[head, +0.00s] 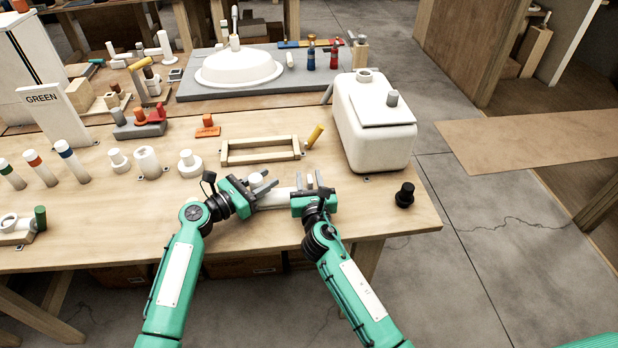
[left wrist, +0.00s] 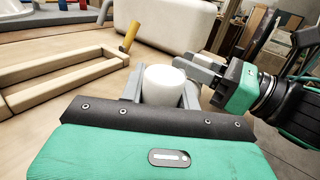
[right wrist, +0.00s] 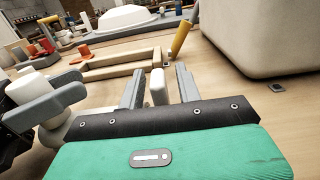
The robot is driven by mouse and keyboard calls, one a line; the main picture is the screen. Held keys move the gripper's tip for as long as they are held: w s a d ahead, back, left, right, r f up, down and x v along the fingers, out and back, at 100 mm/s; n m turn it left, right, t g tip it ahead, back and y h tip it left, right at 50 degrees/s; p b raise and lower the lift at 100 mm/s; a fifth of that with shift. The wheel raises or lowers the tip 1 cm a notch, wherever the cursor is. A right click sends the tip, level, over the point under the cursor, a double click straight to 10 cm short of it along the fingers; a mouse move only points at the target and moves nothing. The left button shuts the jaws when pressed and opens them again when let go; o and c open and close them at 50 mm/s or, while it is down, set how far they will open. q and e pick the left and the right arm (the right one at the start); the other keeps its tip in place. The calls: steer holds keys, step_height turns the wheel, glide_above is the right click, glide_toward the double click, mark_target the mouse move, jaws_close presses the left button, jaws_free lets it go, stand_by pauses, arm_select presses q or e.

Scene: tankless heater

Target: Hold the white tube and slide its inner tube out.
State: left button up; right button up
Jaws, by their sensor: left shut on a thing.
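The white tube (head: 272,198) lies across the front of the table between my two grippers. My left gripper (head: 262,186) is shut on it, and the left wrist view shows its thick round body (left wrist: 163,84) between the fingers. My right gripper (head: 312,188) is at the tube's right. In the right wrist view its two fingers (right wrist: 158,92) stand apart, with a narrow white piece (right wrist: 158,86) between them and a gap on each side. This piece looks like the inner tube. How far the inner tube sticks out is hidden by the grippers.
A wooden frame (head: 262,139) and a yellow-handled tool (head: 315,134) lie just behind the grippers. A white tank (head: 372,140) stands at right, with a black knob (head: 405,195) in front. White fittings (head: 190,163) stand at left. The front table edge is close below.

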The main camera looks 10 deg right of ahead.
arm_select(q)
steer(key=shift+f, duration=0.15)
arm_select(e)
steer(key=shift+w, duration=0.25)
jaws_close()
arm_select(q)
steer(key=shift+a, duration=0.1)
arm_select(e)
steer(key=shift+d+f, duration=0.1)
steer(key=shift+d, duration=1.85)
